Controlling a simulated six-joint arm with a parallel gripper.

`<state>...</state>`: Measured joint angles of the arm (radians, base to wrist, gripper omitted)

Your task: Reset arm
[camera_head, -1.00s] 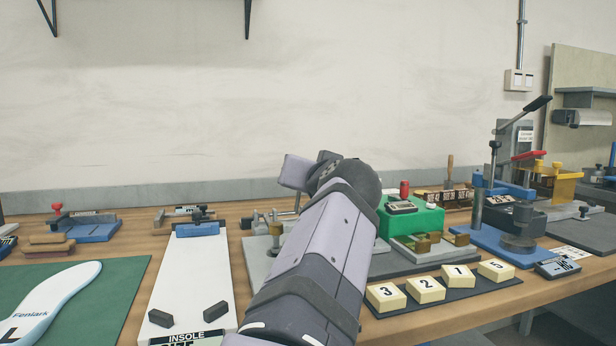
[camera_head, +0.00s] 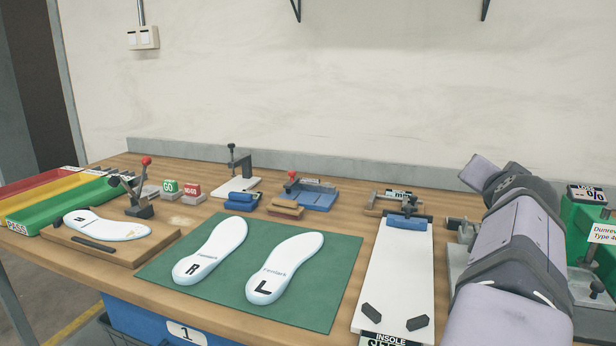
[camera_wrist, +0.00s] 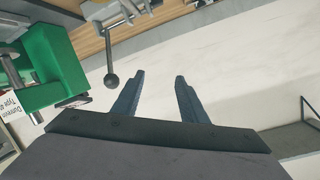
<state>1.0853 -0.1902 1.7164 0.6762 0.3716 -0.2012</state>
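My gripper (camera_wrist: 157,82) shows in the wrist view with two dark fingers spread apart and nothing between them. Behind the fingers are the pale wall and the bench edge. In the head view my arm stands at the right side, and its own links hide the gripper's fingers there. Two white insoles lie side by side on a green mat (camera_head: 165,262): the R insole (camera_head: 213,250) on the left and the L insole (camera_head: 285,266) on the right. Both are apart from my arm.
A white insole board (camera_head: 400,275) with two dark blocks lies left of my arm. A green device (camera_head: 585,225) stands close on its right, and in the wrist view a lever with a ball knob (camera_wrist: 111,80) hangs near the fingers. Coloured trays (camera_head: 45,222) are at far left.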

